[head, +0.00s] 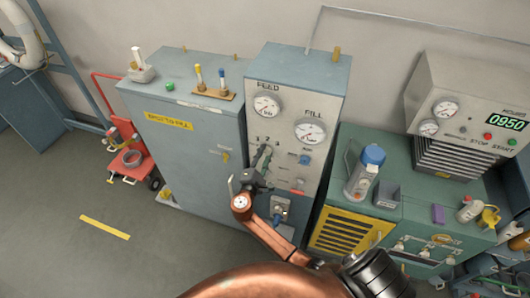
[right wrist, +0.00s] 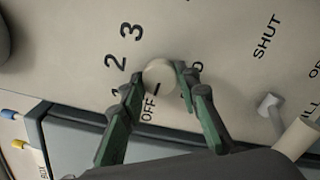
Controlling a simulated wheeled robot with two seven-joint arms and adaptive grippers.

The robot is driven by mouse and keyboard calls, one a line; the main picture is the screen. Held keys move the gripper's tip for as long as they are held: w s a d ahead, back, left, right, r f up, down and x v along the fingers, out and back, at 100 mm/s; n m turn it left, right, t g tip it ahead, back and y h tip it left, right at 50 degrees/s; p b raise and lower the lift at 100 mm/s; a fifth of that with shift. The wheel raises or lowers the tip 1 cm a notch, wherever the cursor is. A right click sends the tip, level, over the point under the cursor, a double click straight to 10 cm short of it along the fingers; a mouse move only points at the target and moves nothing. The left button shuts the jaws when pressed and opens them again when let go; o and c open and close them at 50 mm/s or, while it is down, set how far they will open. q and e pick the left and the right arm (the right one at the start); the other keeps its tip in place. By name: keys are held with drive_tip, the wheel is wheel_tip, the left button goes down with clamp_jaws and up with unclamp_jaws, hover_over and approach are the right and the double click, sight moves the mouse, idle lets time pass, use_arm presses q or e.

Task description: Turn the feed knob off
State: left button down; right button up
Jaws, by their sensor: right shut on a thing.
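The feed knob (right wrist: 159,74) is a pale round knob on the grey control panel (right wrist: 65,22), below the FEED gauge (head: 267,105). The numbers 1, 2, 3 and the word OFF are printed around it. A dark mark shows at its lower edge, on the side of OFF. My right gripper (right wrist: 158,80) has its green fingers on either side of the knob and is shut on it. In the head view the right gripper (head: 264,156) reaches up to the panel and hides the knob. My left gripper is not in view.
A FILL gauge (head: 309,131) and a blue knob (head: 304,160) sit to the right on the panel. A grey lever (right wrist: 269,104) stands near SHUT. A green bench (head: 420,215) with a blue-capped bottle (head: 366,172) is at the right. Open floor lies left.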

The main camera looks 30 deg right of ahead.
drive_tip(key=shift+n, duration=0.4)
drive_tip(key=o, duration=1.2)
drive_tip(key=shift+c, duration=0.2)
drive_tip(key=v, duration=1.2)
